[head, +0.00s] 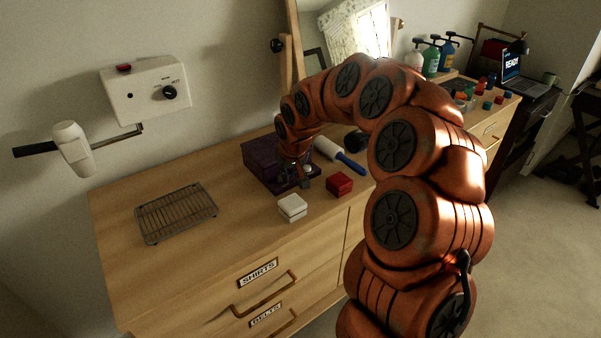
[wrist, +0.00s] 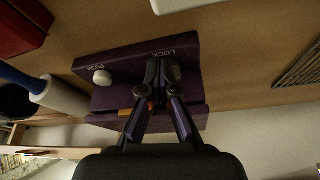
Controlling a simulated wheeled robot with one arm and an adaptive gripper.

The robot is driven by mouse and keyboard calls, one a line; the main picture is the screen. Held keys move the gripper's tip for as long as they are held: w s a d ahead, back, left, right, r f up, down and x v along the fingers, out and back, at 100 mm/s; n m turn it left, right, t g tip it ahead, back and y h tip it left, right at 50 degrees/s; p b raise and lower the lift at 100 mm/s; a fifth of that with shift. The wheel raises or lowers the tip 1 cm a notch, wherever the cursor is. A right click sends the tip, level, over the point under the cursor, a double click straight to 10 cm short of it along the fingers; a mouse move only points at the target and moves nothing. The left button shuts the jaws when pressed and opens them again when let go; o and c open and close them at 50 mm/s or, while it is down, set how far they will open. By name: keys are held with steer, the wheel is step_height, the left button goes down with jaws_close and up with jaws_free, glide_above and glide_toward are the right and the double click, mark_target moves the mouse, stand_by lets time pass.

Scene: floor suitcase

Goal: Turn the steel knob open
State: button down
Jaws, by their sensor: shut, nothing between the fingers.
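A dark purple box (head: 262,160) stands on the wooden dresser against the wall. In the wrist view the purple box (wrist: 125,62) carries the words LOCK and PUSH, with a round pale button (wrist: 102,77) beside PUSH. My gripper (wrist: 162,72) is at the face of the box just below the word LOCK, its fingertips together. I cannot make out a steel knob; my fingers cover the part of the box under LOCK. Whether the fingertips touch the box is unclear.
A white box (head: 292,208) and a red box (head: 339,185) stand just in front of the purple box. A lint roller (head: 340,157) lies to its right. A wire rack (head: 176,212) lies at left, with clear dresser top between. A white wall unit (head: 146,90) hangs above.

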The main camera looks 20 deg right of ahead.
steer(key=shift+w+d+r+t+b, duration=0.25)
steer(key=shift+w+r+t+b, duration=0.05)
steer(key=shift+w+r, duration=0.3)
stand_by(0.3)
steer(key=shift+w+a, duration=0.1)
steer(key=shift+a, duration=0.15)
steer(key=shift+a+r, duration=0.2)
steer(key=shift+a, duration=0.35)
steer(key=shift+s+f+b, duration=0.25)
steer(key=shift+f+b, duration=0.05)
steer(key=shift+b, duration=0.15)
steer(key=s, duration=0.1)
steer(key=s+b, duration=0.1)
steer(key=s, duration=0.1)
steer(key=s+d, duration=0.1)
steer(key=shift+s+d+f+b, duration=0.1)
steer(key=shift+s+f+b, duration=0.1)
steer(key=shift+f+b, duration=0.15)
steer(key=b+v, duration=0.1)
steer(key=v, duration=0.9)
steer(key=shift+d, duration=0.2)
steer(key=s+a+f+g+p, duration=0.1)
steer(key=s+a+g+p, duration=0.2)
steer(key=s, duration=1.5)
steer(key=s+a+f+g+p, duration=0.1)
steer(key=s+a+g+p, duration=0.2)
steer(key=s, duration=1.6)
steer(key=shift+a+g+p, duration=0.3)
steer(key=shift+a+p, duration=0.25)
steer(key=shift+p, duration=0.15)
